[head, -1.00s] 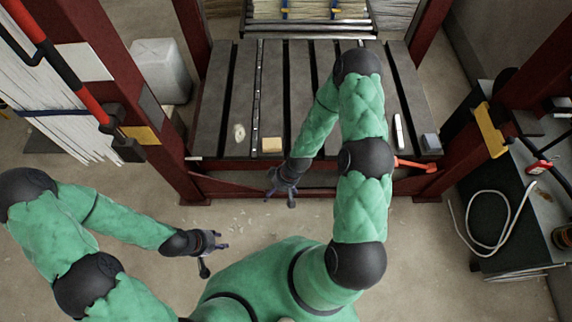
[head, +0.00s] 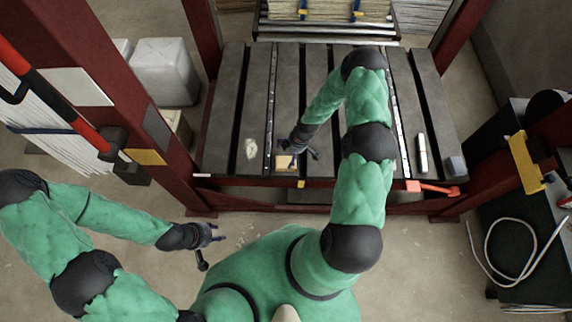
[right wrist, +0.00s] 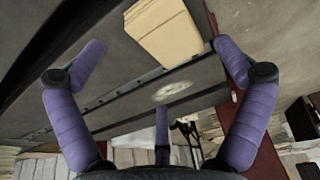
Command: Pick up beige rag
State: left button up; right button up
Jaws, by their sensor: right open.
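The beige rag (head: 285,162) is a small folded square lying flat on the dark slatted table (head: 222,130), near its front edge. My right gripper (head: 300,156) is over the table at the rag and partly covers it in the head view. In the right wrist view the rag (right wrist: 164,30) is at the top, beyond the spread fingers of my right gripper (right wrist: 160,65), which is open and empty. My left gripper (head: 216,234) is low at the left, away from the table, with its fingers apart and nothing between them.
A crumpled whitish piece (head: 251,148) lies left of the rag. A white bar (head: 421,152), a grey block (head: 456,166) and an orange-red handle (head: 432,188) are at the table's right. Red posts (head: 112,110) flank the table. The table's middle is mostly clear.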

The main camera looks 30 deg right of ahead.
aim_at(287, 159)
jog(key=shift+b+x, duration=1.4)
jog(key=shift+x, duration=1.35)
jog(key=shift+s, duration=0.15)
jog(key=c, duration=1)
